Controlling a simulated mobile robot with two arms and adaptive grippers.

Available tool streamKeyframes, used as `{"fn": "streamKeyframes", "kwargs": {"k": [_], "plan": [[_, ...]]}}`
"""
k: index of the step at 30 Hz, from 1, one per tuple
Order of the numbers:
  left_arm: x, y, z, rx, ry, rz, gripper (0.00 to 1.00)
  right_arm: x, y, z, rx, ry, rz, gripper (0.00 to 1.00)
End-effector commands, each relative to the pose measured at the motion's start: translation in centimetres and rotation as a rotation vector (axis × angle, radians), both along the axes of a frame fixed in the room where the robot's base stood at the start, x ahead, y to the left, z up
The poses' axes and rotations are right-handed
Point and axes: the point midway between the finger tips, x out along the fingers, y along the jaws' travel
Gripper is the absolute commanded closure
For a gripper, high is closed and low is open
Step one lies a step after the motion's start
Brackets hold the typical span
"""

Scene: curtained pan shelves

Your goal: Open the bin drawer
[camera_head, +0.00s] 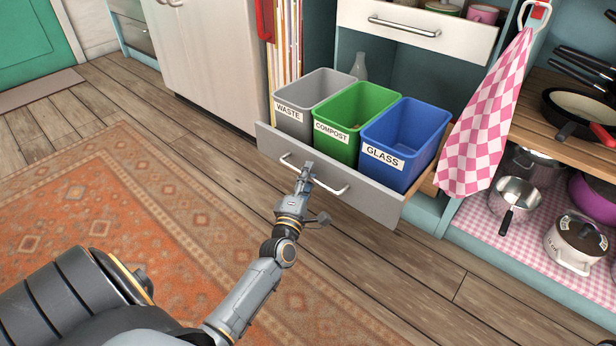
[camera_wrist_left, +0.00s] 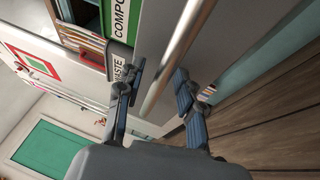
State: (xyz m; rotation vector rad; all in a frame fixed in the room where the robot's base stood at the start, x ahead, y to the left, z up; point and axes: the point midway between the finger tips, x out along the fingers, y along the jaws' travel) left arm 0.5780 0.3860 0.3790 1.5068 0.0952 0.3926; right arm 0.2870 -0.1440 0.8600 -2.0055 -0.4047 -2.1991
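The bin drawer (camera_head: 376,207) stands pulled out from the cabinet, with a grey front and a metal bar handle (camera_head: 334,190). In it sit the grey WASTE bin (camera_head: 292,122), the green COMPOST bin (camera_head: 336,143) and the blue GLASS bin (camera_head: 395,174). My left gripper (camera_head: 305,172) is at the left part of the handle. In the left wrist view the fingers of the left gripper (camera_wrist_left: 160,82) stand apart on either side of the handle (camera_wrist_left: 182,48), with a gap visible.
A pink checked towel (camera_head: 487,120) hangs to the right, by shelves with pots and pans (camera_head: 515,192). An orange patterned rug (camera_head: 150,235) covers the wooden floor in front.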

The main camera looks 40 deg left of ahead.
Motion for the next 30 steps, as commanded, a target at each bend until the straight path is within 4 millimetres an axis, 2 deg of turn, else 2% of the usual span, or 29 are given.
{"fn": "streamKeyframes", "kwargs": {"k": [5,8,21,24,30], "plan": [[-0.1,0.0,0.0,0.0,0.0,0.0,0.64,-0.2,0.0,0.2,-0.002,-0.009,-0.001,0.6],[-0.8,-0.3,-0.2,0.0,0.001,0.0,0.64,-0.2,0.0,0.2,-0.002,-0.007,-0.001,0.6],[-8.8,-2.9,-1.8,0.0,0.003,0.0,0.64,-0.1,0.0,0.1,0.0,-0.002,0.0,0.6],[-10.1,-3.3,-2.0,0.0,0.002,0.0,0.64,0.0,0.0,0.1,0.0,-0.002,0.0,0.6],[-11.2,-3.7,-2.2,0.0,0.0,0.0,0.64,0.0,0.0,0.1,0.001,-0.002,0.0,0.6]]}}
